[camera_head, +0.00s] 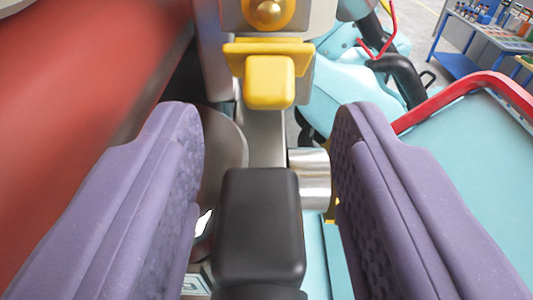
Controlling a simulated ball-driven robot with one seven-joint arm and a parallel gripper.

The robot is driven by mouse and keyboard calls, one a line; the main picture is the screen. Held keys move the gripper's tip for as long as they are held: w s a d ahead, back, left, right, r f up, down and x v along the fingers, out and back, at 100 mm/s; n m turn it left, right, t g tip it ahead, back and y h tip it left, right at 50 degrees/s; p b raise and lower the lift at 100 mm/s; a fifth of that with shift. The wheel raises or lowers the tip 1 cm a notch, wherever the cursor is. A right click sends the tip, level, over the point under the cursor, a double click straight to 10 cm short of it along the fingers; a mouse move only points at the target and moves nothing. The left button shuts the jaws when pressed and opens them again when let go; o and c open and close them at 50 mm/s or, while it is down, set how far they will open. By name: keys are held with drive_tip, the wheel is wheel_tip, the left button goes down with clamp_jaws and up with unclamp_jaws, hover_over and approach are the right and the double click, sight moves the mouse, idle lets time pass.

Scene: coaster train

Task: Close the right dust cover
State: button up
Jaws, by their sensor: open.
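My gripper (265,130) is open, with one purple finger on each side of the picture. A black rounded block (260,225) shows low between the fingers, apart from both. I cannot tell what it belongs to. Beyond it, a yellow block with a flat yellow plate (270,80) sits on a grey metal part (265,135). A silver cylinder (309,178) shows beside the right finger. I cannot tell for sure which part is the right dust cover. The fingers hide much of what lies beside them.
A large red curved surface (80,110) fills the left side, close to the left finger. At the right is a light blue panel (475,150) with a raised red rim (440,102). A blue workbench (485,40) with small items stands far off at the top right.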

sight(269, 105)
drive_tip(key=s, duration=0.2)
drive_tip(key=shift+s+r, duration=0.1)
drive_tip(key=shift+s, duration=0.25)
drive_tip(key=b, duration=0.2)
drive_tip(key=t+b, duration=0.1)
drive_tip(key=b, duration=0.1)
drive_tip(key=shift+w+f, duration=0.2)
drive_tip(key=shift+w, duration=0.2)
drive_tip(key=w+p, duration=0.1)
drive_tip(key=w, duration=0.6)
drive_tip(key=shift+p, duration=0.4)
drive_tip(key=shift+c, duration=0.2)
